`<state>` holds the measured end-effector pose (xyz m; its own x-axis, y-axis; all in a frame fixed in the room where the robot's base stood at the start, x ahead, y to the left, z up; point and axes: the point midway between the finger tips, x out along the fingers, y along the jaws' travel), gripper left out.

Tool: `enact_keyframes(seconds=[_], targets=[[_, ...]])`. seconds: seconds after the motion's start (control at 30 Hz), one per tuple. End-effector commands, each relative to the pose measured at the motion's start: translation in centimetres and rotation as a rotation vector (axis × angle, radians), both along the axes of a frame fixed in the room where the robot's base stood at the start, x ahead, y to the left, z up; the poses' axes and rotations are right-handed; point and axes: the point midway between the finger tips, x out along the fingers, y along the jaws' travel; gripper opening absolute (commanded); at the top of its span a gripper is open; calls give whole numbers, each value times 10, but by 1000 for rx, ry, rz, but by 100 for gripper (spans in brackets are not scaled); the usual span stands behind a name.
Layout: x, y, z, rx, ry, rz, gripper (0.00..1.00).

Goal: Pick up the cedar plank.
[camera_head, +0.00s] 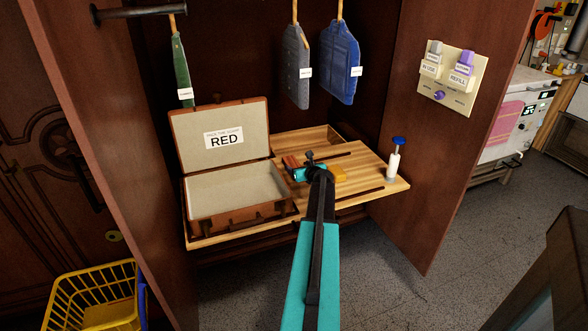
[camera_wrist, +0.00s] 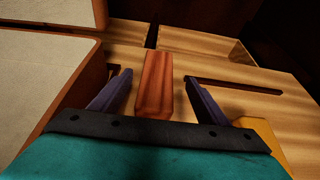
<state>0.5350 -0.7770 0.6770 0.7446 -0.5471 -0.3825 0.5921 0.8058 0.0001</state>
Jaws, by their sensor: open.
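The cedar plank looks to be the reddish-brown block (camera_wrist: 155,88) in the wrist view. It lies on the light wooden shelf (camera_wrist: 285,92), between the two dark fingers of my gripper (camera_wrist: 158,80). The fingers are open, with a gap showing on either side of the block. I cannot tell how high they are above the shelf. In the head view, the reddish block (camera_head: 290,161) shows just beyond my gripper (camera_head: 298,170), partly hidden by it.
An open brown case (camera_head: 228,190) labelled RED stands left of my gripper. A yellow block (camera_head: 341,174) lies close on the right, with a blue-topped white dispenser (camera_head: 394,160) farther right. Cabinet walls (camera_head: 450,150) flank the shelf. Garment-like items (camera_head: 340,62) hang above.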

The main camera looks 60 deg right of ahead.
Motion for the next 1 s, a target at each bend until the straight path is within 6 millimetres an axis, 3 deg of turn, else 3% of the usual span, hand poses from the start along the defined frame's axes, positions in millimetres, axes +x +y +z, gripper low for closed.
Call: enact_keyframes(seconds=[0.37,1.0], targets=[[2,-2,-2,0,0,0,69],[38,-26,-21,0,0,-2,69]])
